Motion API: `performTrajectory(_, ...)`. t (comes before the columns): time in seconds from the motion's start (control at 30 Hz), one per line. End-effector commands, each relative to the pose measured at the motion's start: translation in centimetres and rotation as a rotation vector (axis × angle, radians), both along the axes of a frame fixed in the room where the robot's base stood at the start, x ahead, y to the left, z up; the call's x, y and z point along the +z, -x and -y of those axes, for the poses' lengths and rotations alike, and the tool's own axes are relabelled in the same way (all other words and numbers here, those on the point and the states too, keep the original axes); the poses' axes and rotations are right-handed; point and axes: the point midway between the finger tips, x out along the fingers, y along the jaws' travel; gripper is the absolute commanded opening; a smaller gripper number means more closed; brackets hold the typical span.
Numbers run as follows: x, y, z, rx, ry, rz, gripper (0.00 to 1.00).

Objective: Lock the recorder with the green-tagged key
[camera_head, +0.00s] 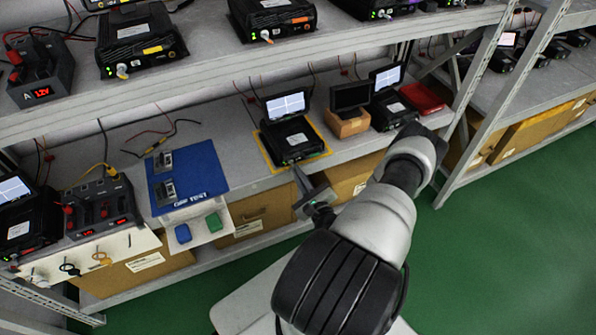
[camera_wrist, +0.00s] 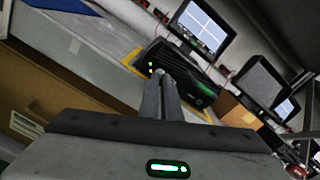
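A black recorder (camera_head: 291,141) with a lit screen stands on a yellow-outlined patch of the lower shelf; it also shows in the wrist view (camera_wrist: 185,72). My gripper (camera_head: 297,169) points at its near front edge, with the fingertips close to it; contact cannot be told. In the wrist view the fingers of my gripper (camera_wrist: 164,78) lie close together, with a small pale spot at their tips. I cannot tell whether a key is between them. No green-tagged key can be made out.
A wooden block with a dark screen (camera_head: 349,107) and another recorder (camera_head: 391,106) stand to the right. A blue mat (camera_head: 207,168), a green piece (camera_head: 214,222) and a blue piece (camera_head: 183,233) are left. The upper shelf (camera_head: 200,62) overhangs behind. Green floor is clear at right.

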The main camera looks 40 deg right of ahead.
Motion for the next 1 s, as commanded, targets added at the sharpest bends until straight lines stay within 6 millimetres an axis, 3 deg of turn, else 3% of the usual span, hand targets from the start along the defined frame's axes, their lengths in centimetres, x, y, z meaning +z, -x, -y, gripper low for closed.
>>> performTrajectory(0.4,-0.11,0.09,-0.09,0.000,0.245,-0.059,0.00)
performTrajectory(1.0,-0.20,0.12,-0.07,0.000,0.308,-0.074,0.00)
